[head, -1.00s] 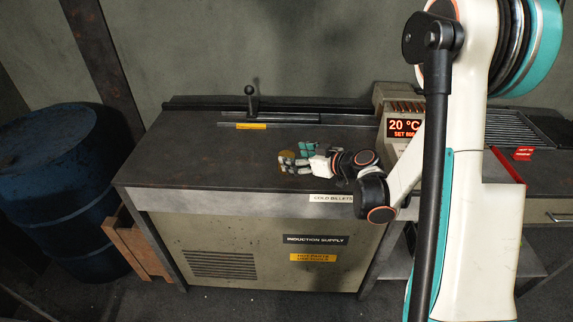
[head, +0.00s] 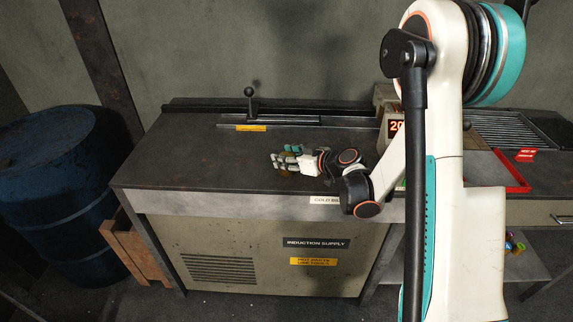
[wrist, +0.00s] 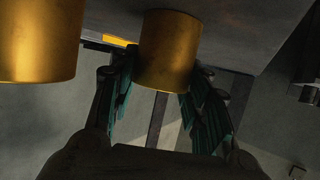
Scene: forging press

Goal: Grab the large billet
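In the wrist view, a gold cylindrical billet (wrist: 168,48) stands between the two teal-padded fingers of my gripper (wrist: 166,78). The pads lean inward and appear to touch it on both sides. A second gold billet (wrist: 38,40) is at the left edge of the wrist view, cut off by the frame and apart from the fingers. I cannot tell which one is larger in itself. In the head view, my gripper (head: 280,162) is low over the bench top, pointing left. The fingers and hand hide most of the billets there.
The dark bench top (head: 190,165) is clear to the left of my gripper. A lever (head: 249,100) stands at the back. A heater display (head: 396,127) is partly behind my arm. A red-edged tray (head: 515,185) lies right, and a blue barrel (head: 60,190) stands left.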

